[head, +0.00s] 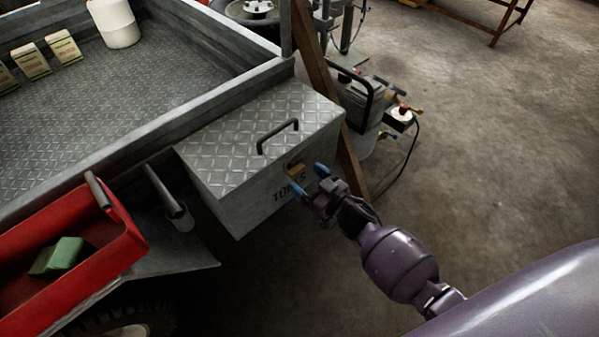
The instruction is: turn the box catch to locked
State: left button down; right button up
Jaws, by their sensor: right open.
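The box is a grey diamond-plate tool box (225,148) with a dark handle on its lid. The lid is down. The box catch (296,169) is a small yellowish piece on the front face, just under the lid edge and above the lettering. Its exact turn is too small to tell. My right gripper (309,180) has blue fingertips set apart, with nothing between them. It is in front of the box's front face, just below and right of the catch; I cannot tell whether it touches. My left gripper is not in view.
A trailer bed (120,85) with raised sides lies at the left, holding small boxes and a white container (114,22). A red tray (65,280) with a green block is at lower left. A wooden post and machinery stand behind the box. Concrete floor at right is clear.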

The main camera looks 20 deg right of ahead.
aim_at(294, 169)
jog(key=shift+x, duration=0.95)
jog(key=shift+w+a, duration=0.15)
jog(key=shift+w, duration=0.3)
jog(key=c, duration=0.9)
